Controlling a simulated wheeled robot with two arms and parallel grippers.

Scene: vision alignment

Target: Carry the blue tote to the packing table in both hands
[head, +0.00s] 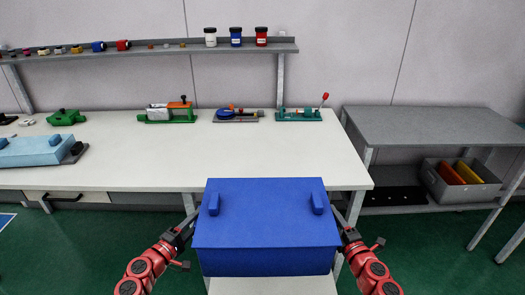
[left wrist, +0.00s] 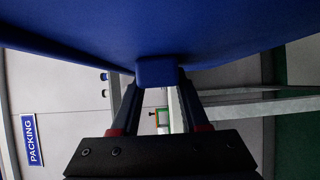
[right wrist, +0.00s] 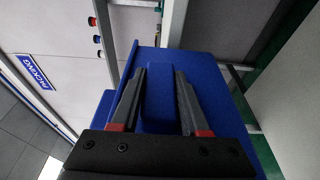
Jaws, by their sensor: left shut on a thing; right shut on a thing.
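The blue tote (head: 265,226) is in the middle of the head view, closed and level, with two small blue blocks on its top. It covers part of the white table's front edge. My left gripper (head: 189,224) is at the tote's left side, shut on a blue side handle that shows in the left wrist view (left wrist: 157,71). My right gripper (head: 341,222) is at the right side, shut on the other handle (right wrist: 158,98). The white table (head: 240,160) stands beyond the tote. A blue PACKING sign shows in the left wrist view (left wrist: 32,140) and right wrist view (right wrist: 34,72).
Several fixtures, among them a green-and-orange one (head: 168,112) and a teal one (head: 300,114), stand along the table's back. A light blue box (head: 35,151) is at its left. The table's front middle is clear. A grey bench (head: 430,127) with a grey bin (head: 478,190) stands right.

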